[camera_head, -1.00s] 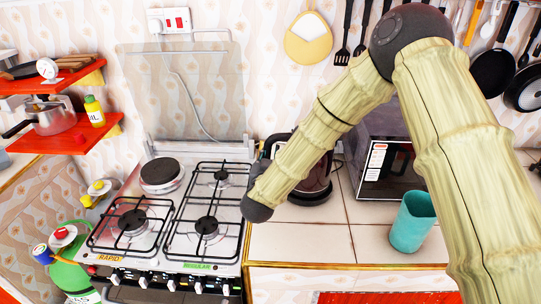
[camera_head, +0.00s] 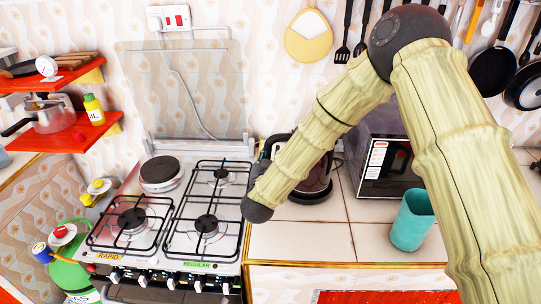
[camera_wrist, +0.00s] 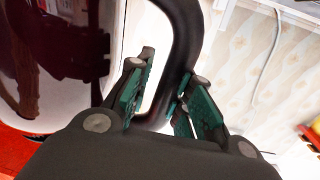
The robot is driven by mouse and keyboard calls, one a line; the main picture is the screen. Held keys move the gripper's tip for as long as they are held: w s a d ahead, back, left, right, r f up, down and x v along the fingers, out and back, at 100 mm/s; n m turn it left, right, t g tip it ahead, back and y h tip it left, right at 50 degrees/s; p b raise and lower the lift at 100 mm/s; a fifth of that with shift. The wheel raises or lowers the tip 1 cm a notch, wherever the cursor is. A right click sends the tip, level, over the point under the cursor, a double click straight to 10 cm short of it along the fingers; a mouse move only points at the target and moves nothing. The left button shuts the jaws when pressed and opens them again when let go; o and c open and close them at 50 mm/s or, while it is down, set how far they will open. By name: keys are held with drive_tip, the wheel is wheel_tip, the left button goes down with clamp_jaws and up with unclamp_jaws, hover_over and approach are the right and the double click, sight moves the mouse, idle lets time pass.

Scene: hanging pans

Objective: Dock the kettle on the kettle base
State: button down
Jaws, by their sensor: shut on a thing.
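The dark red kettle (camera_head: 319,178) stands on the counter behind my arm, right of the stove, and my arm hides much of it. The black kettle base (camera_head: 312,197) shows as a dark round rim under the kettle. Whether the kettle is fully seated on it, I cannot tell. In the wrist view, the kettle's glossy dark body (camera_wrist: 62,45) fills the left side. Its black handle (camera_wrist: 186,40) runs down between the green-padded fingers of my gripper (camera_wrist: 163,92), which is shut on the handle.
The stove (camera_head: 205,215) with black grates is just left. A microwave (camera_head: 385,165) stands close on the right, with a teal cup (camera_head: 411,222) in front of it. The tiled counter (camera_head: 300,240) in front of the kettle is clear.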

drive_tip(key=shift+f, duration=0.1)
drive_tip(key=c, duration=1.6)
unclamp_jaws()
drive_tip(key=shift+o, duration=0.2)
drive_tip(key=shift+f, duration=0.1)
drive_tip(key=s+a, duration=0.1)
drive_tip(key=s, duration=1)
